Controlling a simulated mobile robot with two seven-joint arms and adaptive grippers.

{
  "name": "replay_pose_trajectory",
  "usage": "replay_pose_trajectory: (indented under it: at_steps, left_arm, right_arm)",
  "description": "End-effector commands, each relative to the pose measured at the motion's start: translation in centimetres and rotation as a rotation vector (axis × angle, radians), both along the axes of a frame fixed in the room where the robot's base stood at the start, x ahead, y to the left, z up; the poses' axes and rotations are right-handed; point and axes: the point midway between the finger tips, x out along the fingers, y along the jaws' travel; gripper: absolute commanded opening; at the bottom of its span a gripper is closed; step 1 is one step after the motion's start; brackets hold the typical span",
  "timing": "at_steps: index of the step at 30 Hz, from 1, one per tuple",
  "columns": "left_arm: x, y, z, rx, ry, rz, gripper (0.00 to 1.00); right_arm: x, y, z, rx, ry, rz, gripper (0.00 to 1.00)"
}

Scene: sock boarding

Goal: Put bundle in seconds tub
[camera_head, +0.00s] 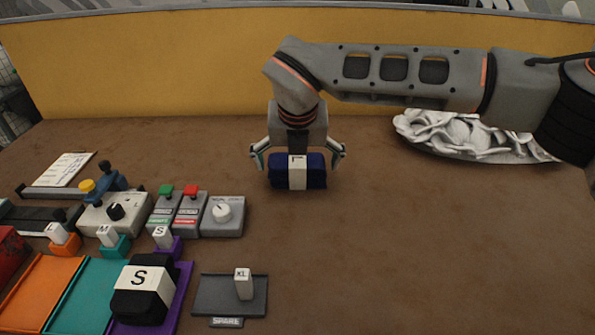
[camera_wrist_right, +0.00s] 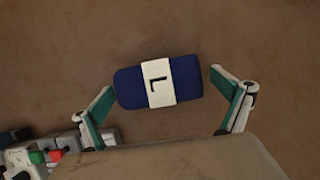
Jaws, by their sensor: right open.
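A navy blue bundle (camera_head: 314,172) with a white band marked L lies on the brown table near the middle. It also shows in the right wrist view (camera_wrist_right: 188,76), a little tilted in the picture. My right gripper (camera_head: 298,158) is above and behind it, with its fingers open at either side of the bundle. In the right wrist view the fingertips (camera_wrist_right: 162,79) stand apart from the bundle, with a small gap on each side. My left gripper is not in view. I see no tub that I can identify as the seconds tub.
Orange (camera_head: 40,290), teal (camera_head: 98,285) and purple (camera_head: 183,290) trays stand at the front left. A black bundle (camera_head: 145,306) marked S is on the purple one. A grey spare tray (camera_head: 215,308) holds an XL block. Switch boxes (camera_head: 222,228) are behind. A white sculpted dish (camera_head: 470,140) is back right.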

Motion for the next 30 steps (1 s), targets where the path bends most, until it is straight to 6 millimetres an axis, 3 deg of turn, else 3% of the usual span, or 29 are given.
replay_pose_trajectory:
  at_steps: [1, 9, 13, 24, 30]
  left_arm:
    - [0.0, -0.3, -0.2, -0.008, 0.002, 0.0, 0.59]
    - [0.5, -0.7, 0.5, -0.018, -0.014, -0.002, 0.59]
    - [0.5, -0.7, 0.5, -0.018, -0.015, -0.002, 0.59]
    - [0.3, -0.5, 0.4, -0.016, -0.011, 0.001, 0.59]
    - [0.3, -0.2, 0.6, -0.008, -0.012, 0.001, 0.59]
  right_arm:
    - [0.2, 0.0, -1.1, 0.0, 0.006, 0.0, 1.0]
    - [0.4, 0.0, -0.7, 0.001, -0.003, 0.0, 0.97]
    - [0.4, 0.0, -0.7, 0.0, -0.002, 0.0, 0.64]
    - [0.4, 0.0, -0.7, 0.0, -0.001, 0.0, 0.63]
    - [0.4, 0.0, 0.9, 0.0, -0.005, 0.0, 0.63]
